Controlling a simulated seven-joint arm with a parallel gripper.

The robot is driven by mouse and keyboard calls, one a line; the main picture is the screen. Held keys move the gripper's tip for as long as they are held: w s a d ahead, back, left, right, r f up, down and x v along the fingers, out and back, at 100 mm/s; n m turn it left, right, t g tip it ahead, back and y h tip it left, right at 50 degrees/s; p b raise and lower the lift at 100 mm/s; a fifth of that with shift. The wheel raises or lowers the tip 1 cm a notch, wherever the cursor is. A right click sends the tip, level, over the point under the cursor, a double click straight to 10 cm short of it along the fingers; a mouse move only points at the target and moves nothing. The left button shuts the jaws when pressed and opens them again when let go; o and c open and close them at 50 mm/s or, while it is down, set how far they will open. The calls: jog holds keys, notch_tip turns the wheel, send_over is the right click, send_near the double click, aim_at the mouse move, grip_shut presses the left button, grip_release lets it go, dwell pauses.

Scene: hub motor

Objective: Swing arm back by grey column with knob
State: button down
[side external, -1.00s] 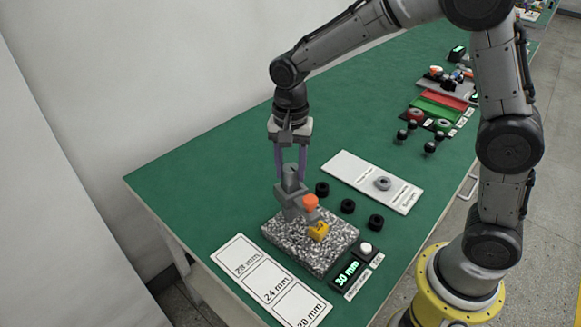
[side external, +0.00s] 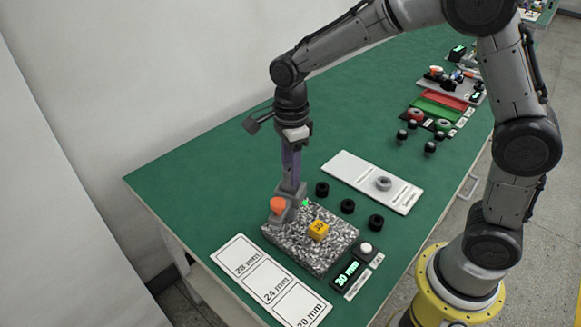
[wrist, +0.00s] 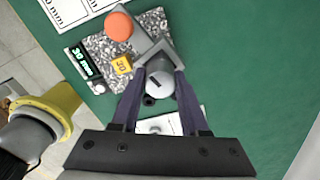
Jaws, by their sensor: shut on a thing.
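The grey column (side external: 290,192) stands at the back of a speckled stone base (side external: 335,254). The swing arm (wrist: 146,45) reaches out from the column and carries an orange knob (side external: 277,204), now over the left side of the base. My gripper (side external: 291,180) is shut on the column's round top, and in the wrist view its purple fingers lie on both sides of the slotted grey cap (wrist: 160,82). A yellow block (side external: 318,230) marked 30 sits uncovered on the base, clear of the swing arm.
A display (side external: 347,274) reads 30 mm beside a white button (side external: 365,248). A white card (side external: 270,281) marked 28, 24 and 20 mm lies in front left. Three black rings (side external: 348,206) lie right of the base. A white tray (side external: 347,168) holds a grey ring (side external: 383,183).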

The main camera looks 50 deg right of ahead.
jog(key=m, duration=0.4)
jog(key=shift+r+m, duration=0.15)
jog(key=shift+m, duration=1.95)
jog(key=shift+c, duration=2)
grip_release()
notch_tip(320, 180, up, 14)
jog(key=shift+c, duration=0.2)
